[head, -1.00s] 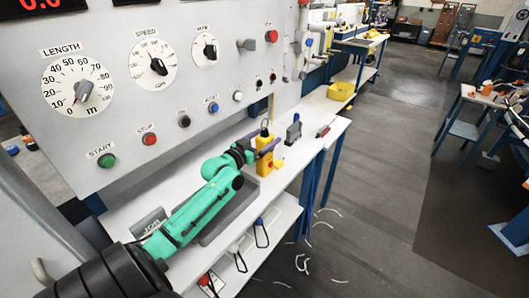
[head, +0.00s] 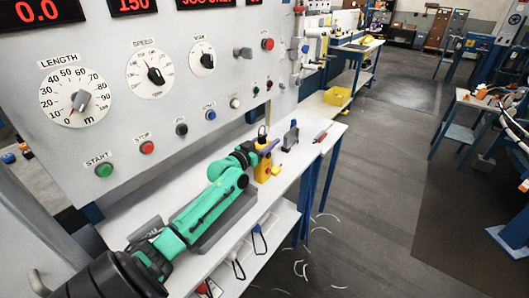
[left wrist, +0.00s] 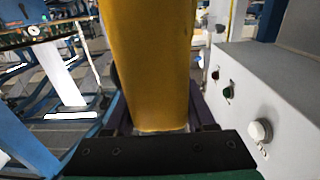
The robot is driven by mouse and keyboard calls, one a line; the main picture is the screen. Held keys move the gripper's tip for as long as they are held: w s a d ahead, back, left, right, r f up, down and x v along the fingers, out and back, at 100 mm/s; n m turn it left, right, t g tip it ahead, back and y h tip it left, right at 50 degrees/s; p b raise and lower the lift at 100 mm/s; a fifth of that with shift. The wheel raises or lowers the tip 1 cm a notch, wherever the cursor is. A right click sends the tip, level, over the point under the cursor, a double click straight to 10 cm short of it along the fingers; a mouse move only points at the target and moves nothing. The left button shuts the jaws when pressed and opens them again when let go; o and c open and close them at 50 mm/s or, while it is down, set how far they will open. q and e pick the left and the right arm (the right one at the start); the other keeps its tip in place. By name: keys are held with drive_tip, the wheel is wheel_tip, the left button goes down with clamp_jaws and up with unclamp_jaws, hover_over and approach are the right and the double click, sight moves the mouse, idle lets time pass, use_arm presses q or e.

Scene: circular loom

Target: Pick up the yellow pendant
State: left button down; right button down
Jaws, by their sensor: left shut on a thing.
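The yellow pendant (head: 262,172) is upright at the white shelf, below the control panel, with a dark loop at its top. I cannot tell whether its base touches the shelf. My left gripper (head: 264,150) is shut on its upper part, with purple fingers on either side. In the left wrist view the pendant (left wrist: 150,65) fills the middle between the fingers, and its far end runs out of the picture. My right gripper is not in view.
A grey holder (head: 290,136) and a red-handled tool (head: 321,137) lie right of the pendant. The control panel (head: 120,120) with dials and buttons rises behind my arm. A yellow bin (head: 337,96) stands farther back. The floor to the right is mostly open.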

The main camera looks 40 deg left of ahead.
use_arm(q)
wheel_tip(320, 180, up, 20)
drive_tip(key=b, duration=0.2)
idle(0.6)
